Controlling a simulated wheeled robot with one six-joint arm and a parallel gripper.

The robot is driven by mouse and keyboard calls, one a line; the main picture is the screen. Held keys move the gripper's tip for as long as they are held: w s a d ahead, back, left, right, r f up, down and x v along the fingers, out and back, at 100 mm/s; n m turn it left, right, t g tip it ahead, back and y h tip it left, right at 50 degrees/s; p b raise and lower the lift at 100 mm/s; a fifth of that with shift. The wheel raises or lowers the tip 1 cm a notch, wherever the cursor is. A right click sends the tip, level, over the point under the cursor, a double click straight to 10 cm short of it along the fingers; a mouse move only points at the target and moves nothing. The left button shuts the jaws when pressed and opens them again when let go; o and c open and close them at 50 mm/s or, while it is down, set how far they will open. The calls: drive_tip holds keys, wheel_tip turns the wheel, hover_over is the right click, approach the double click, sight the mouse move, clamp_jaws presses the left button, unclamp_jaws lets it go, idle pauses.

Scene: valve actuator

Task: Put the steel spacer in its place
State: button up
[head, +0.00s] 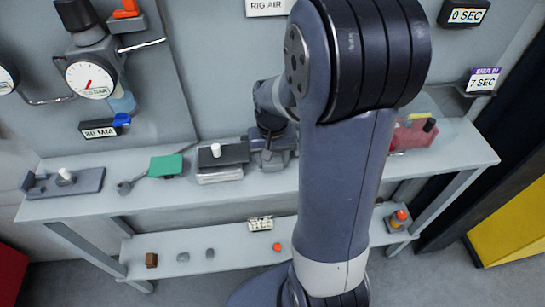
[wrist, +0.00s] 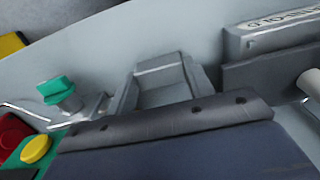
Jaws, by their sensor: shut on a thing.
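My gripper (head: 272,140) is low over the middle of the bench, partly behind my own arm in the head view. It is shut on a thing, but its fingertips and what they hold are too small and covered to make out. I cannot identify the steel spacer for certain in either view. In the head view a dark block with a white peg (head: 223,155) stands just left of the gripper, and a dark plate with a white peg (wrist: 308,82) shows at the right of the wrist view.
The bench (head: 130,193) also carries a grey fixture (head: 75,182) at left, a green plate (head: 166,165) and a red part (head: 412,137) at right. The lower shelf (head: 225,240) holds small loose pieces. Gauges and valves hang on the back panel. Yellow and red buttons (wrist: 36,148) show in the wrist view.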

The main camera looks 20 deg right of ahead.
drive_tip(key=shift+f, duration=0.2)
drive_tip(key=o, duration=1.2)
